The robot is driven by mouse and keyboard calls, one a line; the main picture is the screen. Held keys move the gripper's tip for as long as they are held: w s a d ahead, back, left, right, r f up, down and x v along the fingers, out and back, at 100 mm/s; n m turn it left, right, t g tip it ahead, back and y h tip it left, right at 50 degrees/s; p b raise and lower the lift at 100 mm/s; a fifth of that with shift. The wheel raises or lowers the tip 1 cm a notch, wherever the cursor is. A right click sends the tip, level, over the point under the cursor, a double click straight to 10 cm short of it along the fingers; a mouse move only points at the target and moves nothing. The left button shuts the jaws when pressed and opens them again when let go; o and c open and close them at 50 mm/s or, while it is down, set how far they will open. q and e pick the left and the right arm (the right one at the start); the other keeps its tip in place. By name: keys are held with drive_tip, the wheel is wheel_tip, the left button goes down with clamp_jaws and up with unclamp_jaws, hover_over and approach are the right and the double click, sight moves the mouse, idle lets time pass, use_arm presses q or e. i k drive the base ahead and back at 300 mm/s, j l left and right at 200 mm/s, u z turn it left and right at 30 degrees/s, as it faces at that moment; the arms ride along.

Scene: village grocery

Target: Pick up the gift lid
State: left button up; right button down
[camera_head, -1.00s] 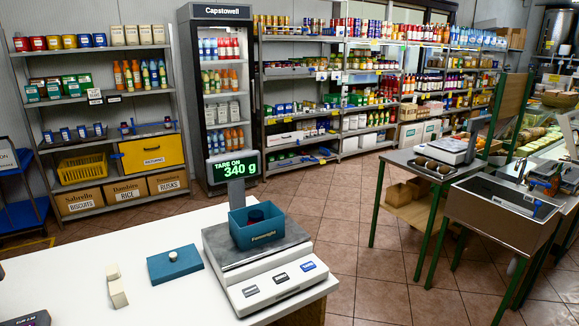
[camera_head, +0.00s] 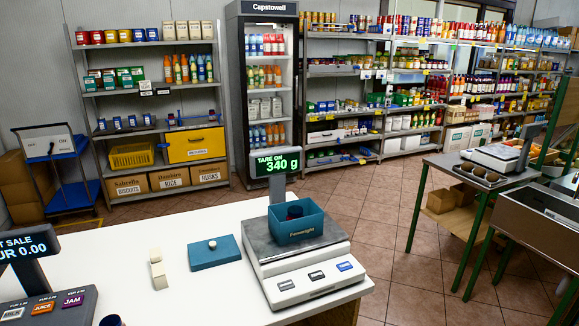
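The gift lid (camera_head: 214,253) is a flat teal square with a small pale knob on top. It lies on the white counter (camera_head: 110,245), left of the scale. The scale display (camera_head: 276,163) reads 340 g. Neither of my grippers shows in the head view.
Counter behind the lid is clear.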

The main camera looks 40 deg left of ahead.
sight(222, 250)
drive_tip(key=u, duration=1.85)
